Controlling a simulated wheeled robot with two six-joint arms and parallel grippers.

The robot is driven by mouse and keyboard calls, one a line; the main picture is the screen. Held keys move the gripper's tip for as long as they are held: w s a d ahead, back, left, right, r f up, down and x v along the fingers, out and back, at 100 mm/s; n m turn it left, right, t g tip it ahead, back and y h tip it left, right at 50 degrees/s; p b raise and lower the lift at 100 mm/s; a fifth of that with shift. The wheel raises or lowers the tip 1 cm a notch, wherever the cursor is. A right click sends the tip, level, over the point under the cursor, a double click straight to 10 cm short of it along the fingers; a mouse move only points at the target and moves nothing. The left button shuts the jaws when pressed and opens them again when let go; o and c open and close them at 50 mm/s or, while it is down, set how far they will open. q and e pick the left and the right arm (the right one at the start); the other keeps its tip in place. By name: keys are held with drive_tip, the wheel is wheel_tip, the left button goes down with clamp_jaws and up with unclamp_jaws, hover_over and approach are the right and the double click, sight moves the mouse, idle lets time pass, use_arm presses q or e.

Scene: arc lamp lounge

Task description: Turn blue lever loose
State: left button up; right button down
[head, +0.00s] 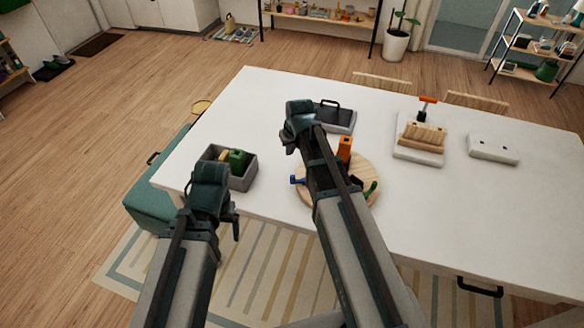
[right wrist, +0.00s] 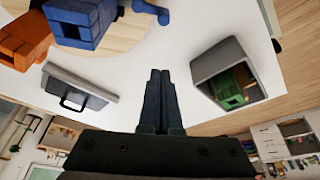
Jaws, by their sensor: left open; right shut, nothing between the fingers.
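The blue lever (head: 298,180) sticks out from the left side of a round wooden board (head: 310,198) on the white table. In the right wrist view the blue lever (right wrist: 100,22) is at the top left, with its arm reaching over the board. My right gripper (head: 293,140) is shut and empty, above the table beyond the blue lever; its closed fingers (right wrist: 158,100) touch nothing. My right forearm covers much of the board. My left gripper (head: 212,212) is open and empty at the table's front left edge, near the grey box.
An orange part (head: 344,149) and a green lever (head: 372,187) are on the same board. A grey box (head: 244,182) with green things stands left of it. A grey piece with a black handle (head: 337,117) lies behind. The table's right front is clear.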

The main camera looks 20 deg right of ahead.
sight(303, 179)
drive_tip(key=b+x, duration=1)
drive_tip(key=shift+f, duration=0.45)
drive_tip(key=s, duration=0.3)
drive_tip(key=shift+s+d+r+p, duration=0.1)
drive_tip(key=shift+r+p, duration=0.2)
drive_tip(key=shift+r, duration=0.1)
drive_tip(key=shift+s, duration=0.5)
drive_tip(key=shift+w, duration=0.1)
